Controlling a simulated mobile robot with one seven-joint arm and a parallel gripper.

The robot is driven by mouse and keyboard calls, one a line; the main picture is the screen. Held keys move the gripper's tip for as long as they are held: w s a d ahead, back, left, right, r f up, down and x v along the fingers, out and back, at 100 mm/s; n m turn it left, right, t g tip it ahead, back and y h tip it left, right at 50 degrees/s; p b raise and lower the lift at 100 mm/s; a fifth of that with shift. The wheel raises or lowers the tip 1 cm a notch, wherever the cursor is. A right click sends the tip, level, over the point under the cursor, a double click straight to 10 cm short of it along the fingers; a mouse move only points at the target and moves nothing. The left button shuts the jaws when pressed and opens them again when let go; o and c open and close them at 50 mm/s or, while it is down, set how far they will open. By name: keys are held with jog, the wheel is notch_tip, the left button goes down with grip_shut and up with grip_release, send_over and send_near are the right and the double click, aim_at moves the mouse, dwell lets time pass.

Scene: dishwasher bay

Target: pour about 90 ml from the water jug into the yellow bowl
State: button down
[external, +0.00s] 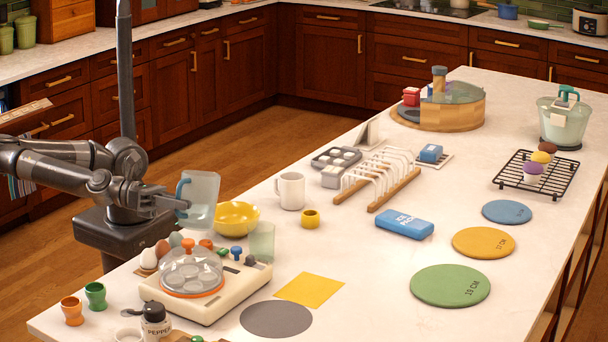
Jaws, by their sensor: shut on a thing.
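The water jug (203,196) is a clear, bluish vessel with a blue handle. My gripper (179,200) is shut on the jug at its handle side and holds it up, slightly tilted, at the left edge of the counter. The yellow bowl (237,219) stands on the counter just right of the jug and a little lower. The jug is apart from the bowl or just in front of its left side; I cannot tell which. The water level in the jug and the inside of the bowl are too small to make out.
A clear greenish glass (262,242) stands close to the bowl's right front. An egg cooker (205,285) with a clear dome is in front. The white dish rack (378,180) stands farther right.

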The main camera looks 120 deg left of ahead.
aim_at(190, 191)
jog(key=shift+a+r+n, duration=0.25)
jog(key=shift+r+n, duration=0.05)
jog(key=shift+a+f+n, duration=0.15)
jog(key=shift+a+n, duration=0.75)
jog(key=shift+s+a+n+g, duration=0.1)
jog(key=shift+a+n+g, duration=0.2)
jog(key=shift+a+n, duration=0.4)
jog(key=shift+a+r+n+h, duration=0.45)
jog(key=shift+a+n+h, duration=0.05)
jog(key=shift+a+n, duration=0.2)
jog(key=shift+a+r+n, duration=0.25)
jog(key=shift+r+n, duration=0.1)
jog(key=shift+r, duration=0.2)
jog(key=shift+a+r+n, duration=0.25)
jog(key=shift+r+n, duration=0.1)
jog(key=shift+r, duration=0.2)
jog(key=shift+a, duration=0.15)
jog(key=shift+s+a+r+n+h, duration=0.15)
jog(key=shift+a+n+h, duration=0.15)
jog(key=shift+a+n, duration=0.3)
jog(key=shift+r, duration=0.1)
jog(key=shift+a+r+n+g, duration=0.35)
jog(key=shift+r+n, duration=0.1)
jog(key=shift+n, duration=0.15)
